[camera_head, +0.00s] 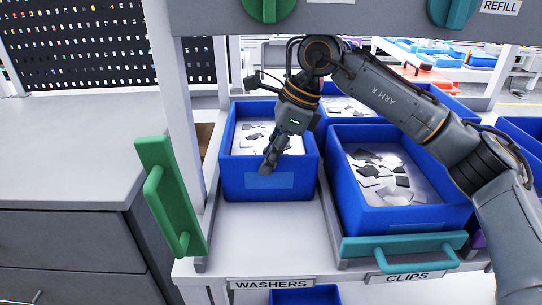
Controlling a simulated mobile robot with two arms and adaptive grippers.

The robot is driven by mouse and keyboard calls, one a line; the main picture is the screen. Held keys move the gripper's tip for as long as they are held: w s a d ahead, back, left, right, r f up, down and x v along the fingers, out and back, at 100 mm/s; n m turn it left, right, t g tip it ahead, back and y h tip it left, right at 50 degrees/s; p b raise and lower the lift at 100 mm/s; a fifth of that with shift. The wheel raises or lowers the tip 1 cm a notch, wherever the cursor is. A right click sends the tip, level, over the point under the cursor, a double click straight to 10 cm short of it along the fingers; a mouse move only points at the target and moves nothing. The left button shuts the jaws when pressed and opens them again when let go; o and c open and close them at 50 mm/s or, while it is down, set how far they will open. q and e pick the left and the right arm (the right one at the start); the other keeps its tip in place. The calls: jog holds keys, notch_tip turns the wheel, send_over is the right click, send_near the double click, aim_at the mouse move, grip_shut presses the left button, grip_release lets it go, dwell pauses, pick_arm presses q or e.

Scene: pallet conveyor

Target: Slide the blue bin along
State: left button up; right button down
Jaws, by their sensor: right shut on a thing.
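A blue bin (266,181) with small flat grey pieces in it stands in the lane above the label "WASHERS" (272,284). My right gripper (268,168) reaches down from behind at the bin's front wall, near the middle of its rim. Its fingers are closed together on the front rim. Another blue bin (400,218) with larger dark and grey pieces stands in the lane to the right, above the label "CLIPS". My left gripper does not show.
A green handle (168,200) stands at the left of the washers lane. A teal handle (405,248) crosses the front of the clips lane. The lane floor (265,235) before the washers bin is clear. More blue bins stand behind.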

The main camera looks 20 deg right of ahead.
jog(key=shift+s+a, duration=0.15)
jog(key=shift+s, duration=0.4)
jog(key=c, duration=1.3)
grip_release()
jog(key=shift+w, duration=0.1)
jog(key=shift+c, duration=0.2)
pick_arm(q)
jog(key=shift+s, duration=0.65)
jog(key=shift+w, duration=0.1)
